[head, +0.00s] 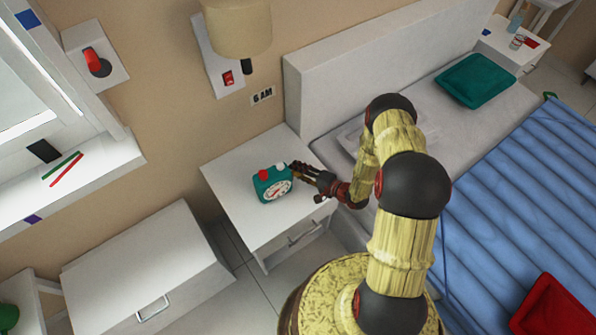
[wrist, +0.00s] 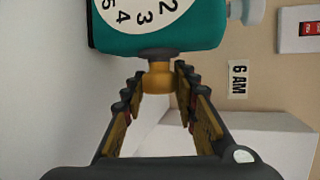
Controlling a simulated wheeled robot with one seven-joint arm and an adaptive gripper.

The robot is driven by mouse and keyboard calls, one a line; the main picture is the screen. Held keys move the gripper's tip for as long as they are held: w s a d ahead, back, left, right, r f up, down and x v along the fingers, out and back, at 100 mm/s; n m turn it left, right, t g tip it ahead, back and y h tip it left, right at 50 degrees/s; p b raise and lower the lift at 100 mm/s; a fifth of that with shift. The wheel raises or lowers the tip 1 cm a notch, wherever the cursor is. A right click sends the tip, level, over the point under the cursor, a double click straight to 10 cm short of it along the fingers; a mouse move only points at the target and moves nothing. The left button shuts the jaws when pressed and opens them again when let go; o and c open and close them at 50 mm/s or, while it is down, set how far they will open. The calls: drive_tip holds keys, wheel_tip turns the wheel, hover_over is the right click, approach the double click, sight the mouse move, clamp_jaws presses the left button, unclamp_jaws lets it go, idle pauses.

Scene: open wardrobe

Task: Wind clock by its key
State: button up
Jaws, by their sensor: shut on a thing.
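The teal clock (head: 265,190) with a white dial stands on the white nightstand (head: 232,195), its dial facing the front. It also shows large at the top of the wrist view (wrist: 210,32), turned on its side there. Its yellow-brown key (wrist: 160,77) sticks out from the clock's side on a dark collar. My gripper (wrist: 159,80) is shut on the key, one finger on each side of it. In the head view my gripper (head: 296,172) is at the clock's right side, and the key is mostly hidden by the fingers.
A "6 AM" label (head: 262,95) is on the wall behind the nightstand. A lamp (head: 237,28) hangs above it, with a red switch (head: 229,78) on its wall plate. The bed (head: 480,190) is to the right. The nightstand's front left is clear.

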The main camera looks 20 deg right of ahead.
drive_tip(key=c, duration=0.4)
drive_tip(key=shift+r+m+g+h+p, duration=0.2)
drive_tip(key=shift+m+g+h+p, duration=0.25)
drive_tip(key=shift+g+p, duration=0.55)
drive_tip(key=m+g+h+p, duration=0.1)
drive_tip(key=g+p, duration=0.1)
drive_tip(key=g, duration=0.1)
drive_tip(key=shift+g+p, duration=0.3)
drive_tip(key=shift+p, duration=0.1)
drive_tip(key=g+h+p, duration=0.1)
drive_tip(key=g+p, duration=0.2)
drive_tip(key=p, duration=0.1)
drive_tip(key=shift+m+g+h+p, duration=0.25)
drive_tip(key=shift+m+g+p, duration=0.05)
drive_tip(key=shift+m+p, duration=0.1)
drive_tip(key=shift+f+g+p, duration=0.15)
drive_tip(key=shift+g+p, duration=0.35)
drive_tip(key=shift+p, duration=0.4)
drive_tip(key=shift+f+p, duration=0.1)
drive_tip(key=shift+p, duration=0.25)
